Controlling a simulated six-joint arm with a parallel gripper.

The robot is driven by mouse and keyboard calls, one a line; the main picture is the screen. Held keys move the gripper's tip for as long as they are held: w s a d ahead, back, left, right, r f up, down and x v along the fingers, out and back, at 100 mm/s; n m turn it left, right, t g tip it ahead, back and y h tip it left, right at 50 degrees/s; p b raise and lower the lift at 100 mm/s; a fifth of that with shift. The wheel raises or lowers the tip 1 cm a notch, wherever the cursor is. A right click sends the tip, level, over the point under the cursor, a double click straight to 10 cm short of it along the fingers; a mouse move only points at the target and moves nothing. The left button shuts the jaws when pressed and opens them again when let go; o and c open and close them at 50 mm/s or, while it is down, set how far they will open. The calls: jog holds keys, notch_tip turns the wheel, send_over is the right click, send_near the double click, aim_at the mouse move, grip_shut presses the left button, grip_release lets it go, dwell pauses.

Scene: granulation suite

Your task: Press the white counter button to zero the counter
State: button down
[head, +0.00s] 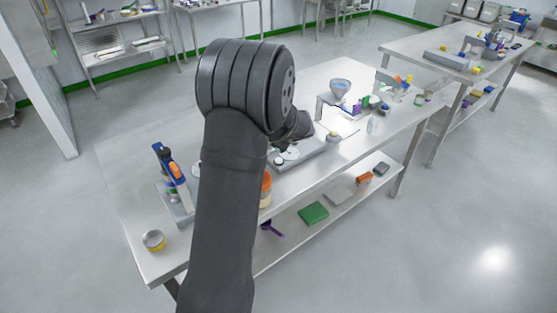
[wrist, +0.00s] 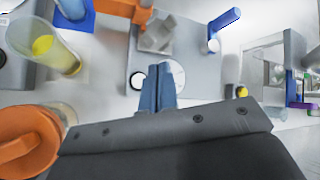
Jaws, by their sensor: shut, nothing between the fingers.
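A small round white button with a dark rim (wrist: 138,80) sits on a grey panel (wrist: 140,55) in the wrist view. A larger white dial (wrist: 178,74) is just right of it on the same panel, partly covered by the fingers. My gripper (wrist: 160,70) is shut and empty, its blue-grey fingertips over the panel between button and dial. I cannot tell whether the tips touch anything. In the head view the grey panel (head: 310,153) lies on the steel table, and my arm hides part of it.
In the wrist view an orange-lidded container (wrist: 30,140) and a clear cup with yellow contents (wrist: 45,42) stand at left. A blue-handled item (wrist: 224,20) is at upper right. In the head view a funnel on a stand (head: 340,88) is behind the panel; a tin (head: 153,240) sits front left.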

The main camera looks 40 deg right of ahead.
aim_at(280, 162)
jog(key=shift+f, duration=3.3)
jog(key=shift+f, duration=0.4)
jog(key=shift+f, duration=0.5)
jog(key=shift+r, duration=0.95)
jog(key=shift+r, duration=2.5)
jog(key=shift+f, duration=0.15)
